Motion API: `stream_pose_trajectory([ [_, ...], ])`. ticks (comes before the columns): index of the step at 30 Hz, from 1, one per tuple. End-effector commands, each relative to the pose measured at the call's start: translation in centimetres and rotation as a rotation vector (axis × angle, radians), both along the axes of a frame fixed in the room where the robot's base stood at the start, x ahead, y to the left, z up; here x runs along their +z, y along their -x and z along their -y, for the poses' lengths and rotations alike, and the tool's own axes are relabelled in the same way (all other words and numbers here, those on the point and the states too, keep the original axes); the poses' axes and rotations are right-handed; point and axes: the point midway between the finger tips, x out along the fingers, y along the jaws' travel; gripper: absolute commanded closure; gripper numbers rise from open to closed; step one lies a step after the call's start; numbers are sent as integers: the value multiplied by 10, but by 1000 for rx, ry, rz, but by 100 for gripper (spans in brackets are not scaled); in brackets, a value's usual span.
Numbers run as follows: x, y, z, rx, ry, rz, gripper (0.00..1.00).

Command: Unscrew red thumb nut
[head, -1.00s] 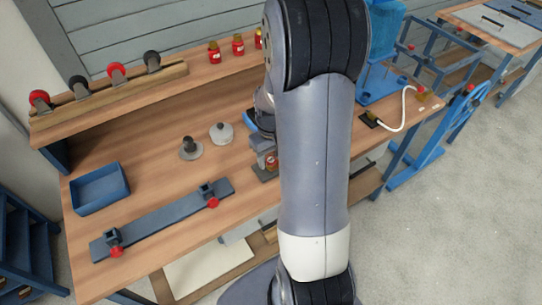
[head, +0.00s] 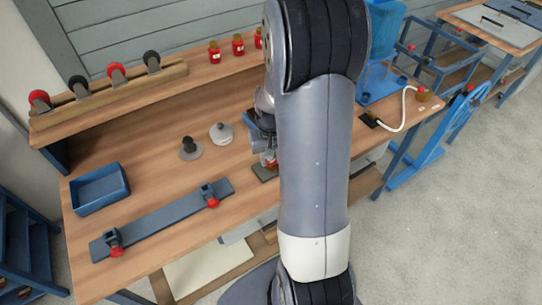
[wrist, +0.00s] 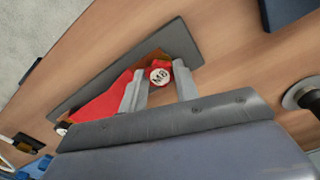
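In the wrist view, a small red thumb nut (wrist: 160,76) with a white cap marked "M8" sits over a dark grey plate on the bench. My gripper (wrist: 160,80) has one finger on each side of it, with the nut between the fingertips. Whether the fingers press on the nut or stand just clear of it, I cannot tell. A flat red piece (wrist: 103,101) lies left of the nut, partly behind the left finger. In the head view, my gripper (head: 262,143) is above the dark plate (head: 263,173), and my arm hides much of this spot.
Left on the wooden bench (head: 145,170) are a blue tray (head: 99,188), a long grey plate (head: 160,222) with red-knobbed clamps, and two round-based pieces, one dark (head: 189,148) and one pale (head: 221,133). A white cable (head: 405,112) lies to the right. Bench between tray and round pieces is clear.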

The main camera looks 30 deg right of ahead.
Motion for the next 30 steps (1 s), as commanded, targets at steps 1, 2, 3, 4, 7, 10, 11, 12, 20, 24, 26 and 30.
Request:
stream_pose_trajectory([
  [1, 0, 0, 0, 0, 0, 0, 80],
  [2, 0, 0, 0, 0, 0, 0, 82],
  [3, 0, 0, 0, 0, 0, 0, 86],
  [4, 0, 0, 0, 0, 0, 0, 88],
  [7, 0, 0, 0, 3, 0, 0, 92],
  [10, 0, 0, 0, 45, 0, 0, 92],
  [11, 0, 0, 0, 71, 0, 0, 92],
  [12, 0, 0, 0, 113, 0, 0, 92],
  [20, 0, 0, 0, 414, 0, 0, 92],
  [24, 0, 0, 0, 573, 0, 0, 92],
  [26, 0, 0, 0, 641, 0, 0, 92],
  [30, 0, 0, 0, 800, 0, 0, 92],
])
